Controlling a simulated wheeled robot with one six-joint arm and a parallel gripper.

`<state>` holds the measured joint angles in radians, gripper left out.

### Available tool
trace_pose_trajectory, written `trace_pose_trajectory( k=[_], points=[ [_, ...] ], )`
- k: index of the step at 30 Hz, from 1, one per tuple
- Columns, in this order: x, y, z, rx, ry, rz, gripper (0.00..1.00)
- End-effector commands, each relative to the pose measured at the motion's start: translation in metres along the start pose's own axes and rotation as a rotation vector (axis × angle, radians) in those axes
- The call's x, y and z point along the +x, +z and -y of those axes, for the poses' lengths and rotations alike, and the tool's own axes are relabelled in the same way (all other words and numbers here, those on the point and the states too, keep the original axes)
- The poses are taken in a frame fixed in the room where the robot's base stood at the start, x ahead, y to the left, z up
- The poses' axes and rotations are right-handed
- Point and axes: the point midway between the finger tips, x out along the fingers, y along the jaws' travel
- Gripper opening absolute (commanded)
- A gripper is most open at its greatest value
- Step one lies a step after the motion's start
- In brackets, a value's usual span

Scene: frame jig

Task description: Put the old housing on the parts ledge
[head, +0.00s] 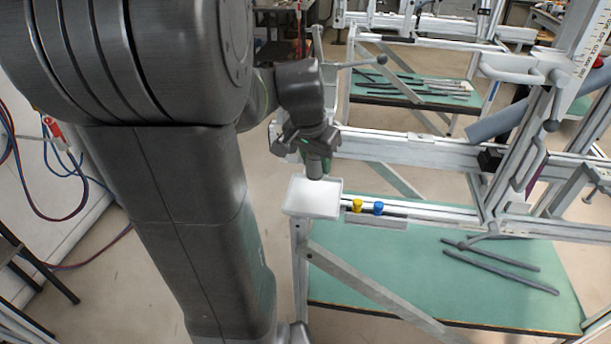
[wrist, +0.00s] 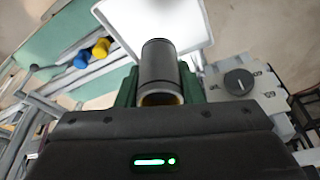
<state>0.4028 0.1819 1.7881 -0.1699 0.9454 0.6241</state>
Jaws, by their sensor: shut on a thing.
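My gripper (head: 316,148) is shut on the old housing, a dark grey hollow cylinder (head: 318,168). In the wrist view the housing (wrist: 158,65) stands out between the green jaw pads, with its open near end showing a yellowish inside. The parts ledge appears to be the white shallow tray (head: 302,203) at the left end of the frame's front rail. The housing is over the tray's back part in the head view; I cannot tell whether it touches. The tray also shows beyond the housing in the wrist view (wrist: 195,25), and its surface looks empty.
A yellow piece (head: 357,205) and a blue piece (head: 378,208) sit on the rail just right of the tray. A grey block with a round dial (wrist: 240,84) is right of the housing. The white frame's upright and handles (head: 520,150) stand further right.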

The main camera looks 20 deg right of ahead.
Motion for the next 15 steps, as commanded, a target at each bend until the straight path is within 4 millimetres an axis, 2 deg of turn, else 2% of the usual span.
trace_pose_trajectory(
  k=[3, 15],
  points=[
    [0.02, 0.006, 0.0, 0.0, 0.002, 0.002, 0.09],
    [0.062, 0.018, 0.0, 0.0, 0.001, 0.0, 0.09]
  ],
)
